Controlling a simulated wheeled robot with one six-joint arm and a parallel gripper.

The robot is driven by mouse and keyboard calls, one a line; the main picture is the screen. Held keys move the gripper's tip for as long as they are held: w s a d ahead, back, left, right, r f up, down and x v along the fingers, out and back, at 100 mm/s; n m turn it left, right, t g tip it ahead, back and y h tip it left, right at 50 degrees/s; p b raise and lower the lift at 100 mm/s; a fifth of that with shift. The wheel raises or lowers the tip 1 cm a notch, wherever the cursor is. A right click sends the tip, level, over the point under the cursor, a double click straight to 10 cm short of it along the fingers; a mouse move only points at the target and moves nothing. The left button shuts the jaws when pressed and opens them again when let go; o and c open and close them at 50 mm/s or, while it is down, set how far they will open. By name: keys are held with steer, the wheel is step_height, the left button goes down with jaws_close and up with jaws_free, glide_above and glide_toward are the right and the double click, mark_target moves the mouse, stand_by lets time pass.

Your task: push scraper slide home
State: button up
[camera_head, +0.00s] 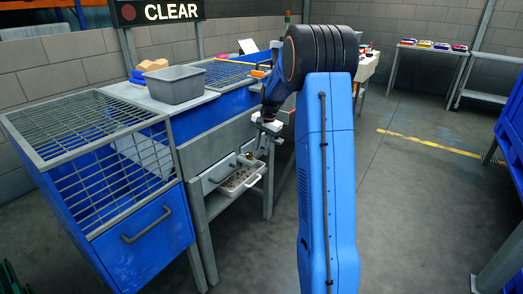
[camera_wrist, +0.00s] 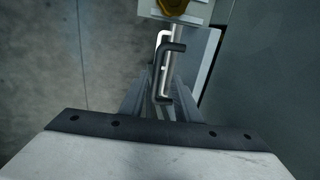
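A black U-shaped handle (camera_wrist: 171,47) shows in the wrist view, in front of my gripper. It sits close to a pale bar and a light panel, and I take it for part of the scraper slide. Grey finger-like parts (camera_wrist: 160,105) reach from my wrist toward the black handle. Their gap and any contact are unclear.
A yellow knob (camera_wrist: 173,6) shows beyond the handle. A grey bin (camera_head: 175,85) stands on the bench, left of my arm. The floor (camera_head: 420,190) to the right is mostly clear.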

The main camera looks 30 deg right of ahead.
steer(key=r, duration=0.4)
steer(key=s+r, duration=0.1)
steer(key=r, duration=0.1)
steer(key=shift+d, duration=0.2)
steer(key=shift+a, duration=0.1)
steer(key=s+a+r+n+t, duration=0.1)
steer(key=s+a+r+n, duration=0.3)
steer(key=s+a, duration=0.55)
steer(key=s+a+r+n, duration=0.3)
steer(key=s+a+r, duration=0.3)
steer(key=s+a, duration=0.35)
steer(key=s+a+f+n, duration=0.2)
steer(key=s, duration=0.6)
steer(key=s+a+f+n+t, duration=0.1)
steer(key=s+a+n, duration=0.1)
steer(key=s, duration=0.6)
steer(key=s+a+f+n, duration=0.2)
steer(key=s+a, duration=0.1)
steer(key=s, duration=0.5)
steer(key=shift+a+f+t+h, duration=0.3)
steer(key=shift+t+h, duration=0.1)
stand_by(0.5)
